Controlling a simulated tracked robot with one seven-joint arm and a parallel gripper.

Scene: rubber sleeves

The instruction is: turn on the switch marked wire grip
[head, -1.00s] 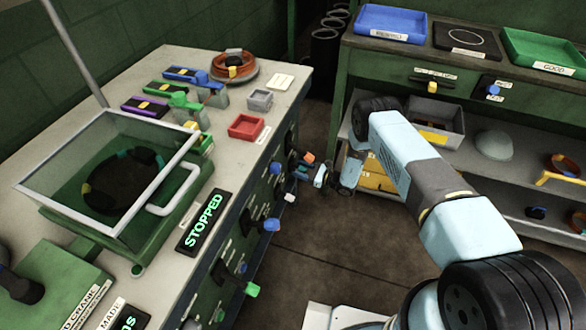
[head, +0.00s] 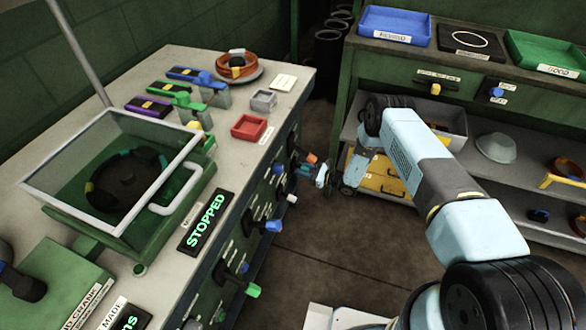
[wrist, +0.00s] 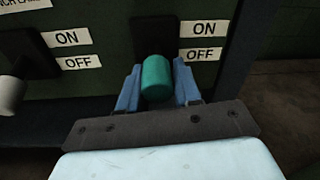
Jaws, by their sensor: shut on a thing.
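In the wrist view, a teal switch knob (wrist: 156,75) sticks out from a black plate with ON above and OFF below on its right. The knob's end lies a little below the OFF label, but its tilt is hard to judge from here. The blue fingers of my gripper (wrist: 157,92) are on both sides of the knob, shut on it. No wire grip label can be read. In the head view my gripper (head: 320,174) is at the far end of the bench's switch front, small and partly hidden.
A second switch with a pale knob (wrist: 11,92) stands left of the teal one. Nearer on the bench front are levers with a blue knob (head: 273,226) and a green knob (head: 253,290). A sign (head: 206,220) reads STOPPED. A shelf unit (head: 470,155) stands close behind my arm.

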